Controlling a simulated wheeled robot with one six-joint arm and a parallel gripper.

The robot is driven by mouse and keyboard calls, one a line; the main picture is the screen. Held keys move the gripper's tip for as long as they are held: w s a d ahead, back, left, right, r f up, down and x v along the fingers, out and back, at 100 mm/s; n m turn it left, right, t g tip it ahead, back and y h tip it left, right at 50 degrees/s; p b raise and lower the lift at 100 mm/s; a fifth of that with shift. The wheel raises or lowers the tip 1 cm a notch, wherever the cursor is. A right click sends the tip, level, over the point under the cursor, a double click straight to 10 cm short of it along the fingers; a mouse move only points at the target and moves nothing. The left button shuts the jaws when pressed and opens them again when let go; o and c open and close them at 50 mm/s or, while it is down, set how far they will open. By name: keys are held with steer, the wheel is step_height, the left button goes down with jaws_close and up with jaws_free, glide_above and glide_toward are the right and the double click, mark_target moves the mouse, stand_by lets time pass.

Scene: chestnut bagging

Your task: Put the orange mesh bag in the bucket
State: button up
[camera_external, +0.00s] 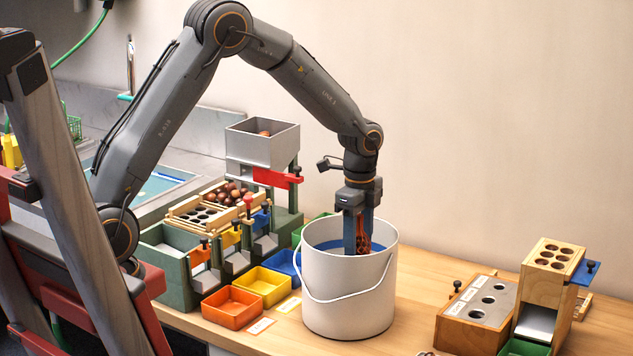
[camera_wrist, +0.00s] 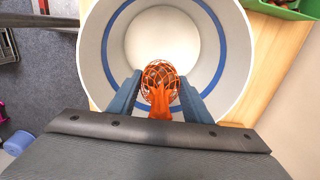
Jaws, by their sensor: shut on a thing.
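The white bucket (camera_external: 349,289) with a wire handle stands upright on the wooden counter. My gripper (camera_external: 357,238) points down into the bucket's mouth, its fingertips below the rim. It is shut on the orange mesh bag (camera_external: 364,243), which hangs inside the bucket opening. In the wrist view the bag (camera_wrist: 160,84) sits between the two blue-grey fingers, with its gathered orange neck towards the palm. The bucket's pale floor (camera_wrist: 162,40) and a blue ring inside it show beyond the bag. The outside view hides the bag's lower end.
Orange (camera_external: 232,307), yellow (camera_external: 263,286) and blue (camera_external: 284,265) trays sit left of the bucket beside a sorting stand holding chestnuts (camera_external: 230,193). A wooden block with holes (camera_external: 477,309) and a taller wooden stand (camera_external: 546,285) are at right. Counter between bucket and block is clear.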

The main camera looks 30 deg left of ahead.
step_height(320, 180, down, 14)
steer(key=shift+r+p, duration=0.25)
steer(key=shift+p, duration=0.95)
steer(key=shift+f, duration=0.1)
steer(key=o, duration=1.2)
steer(key=shift+c, duration=0.2)
step_height(320, 180, up, 12)
steer(key=b, duration=0.3)
